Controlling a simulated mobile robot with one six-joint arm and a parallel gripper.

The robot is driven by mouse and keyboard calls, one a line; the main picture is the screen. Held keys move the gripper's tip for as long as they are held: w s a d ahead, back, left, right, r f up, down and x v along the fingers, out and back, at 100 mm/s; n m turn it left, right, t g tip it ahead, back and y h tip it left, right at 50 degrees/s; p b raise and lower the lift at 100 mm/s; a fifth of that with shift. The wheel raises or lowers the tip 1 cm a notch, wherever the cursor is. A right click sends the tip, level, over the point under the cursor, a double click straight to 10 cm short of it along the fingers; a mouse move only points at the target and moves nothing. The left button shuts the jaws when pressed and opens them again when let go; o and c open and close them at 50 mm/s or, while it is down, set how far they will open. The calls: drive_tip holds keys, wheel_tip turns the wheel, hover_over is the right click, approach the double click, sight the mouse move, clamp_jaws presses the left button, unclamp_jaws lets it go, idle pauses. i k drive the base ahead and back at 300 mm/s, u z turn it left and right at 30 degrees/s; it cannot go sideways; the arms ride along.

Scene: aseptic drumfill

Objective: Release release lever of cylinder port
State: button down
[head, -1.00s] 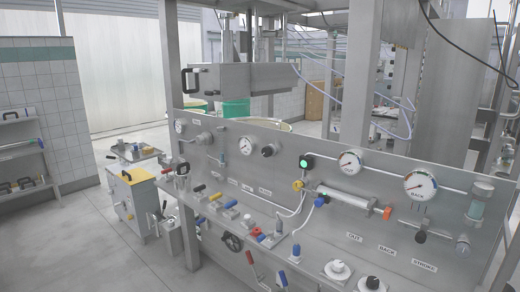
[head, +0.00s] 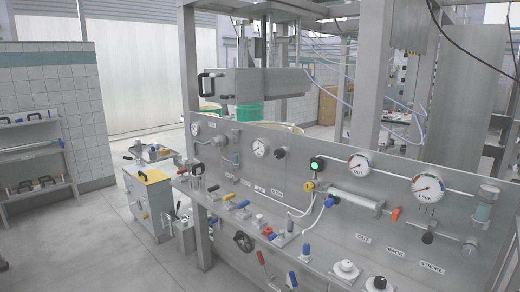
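The cylinder (head: 355,198) is a pale horizontal tube on the steel panel (head: 290,172), right of centre in the head view. A yellow fitting (head: 309,186) sits by its left end, and a blue fitting (head: 329,202) sits just below the tube with a white hose running down from it. An orange piece (head: 395,214) is at its right end. A release lever is too small to tell apart at these fittings. My gripper is not in view.
The floor (head: 85,240) at left is clear.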

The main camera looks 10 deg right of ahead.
sight(274, 236)
drive_tip(key=u, duration=0.05)
drive_tip(key=i, duration=0.9)
drive_tip(key=z, duration=0.05)
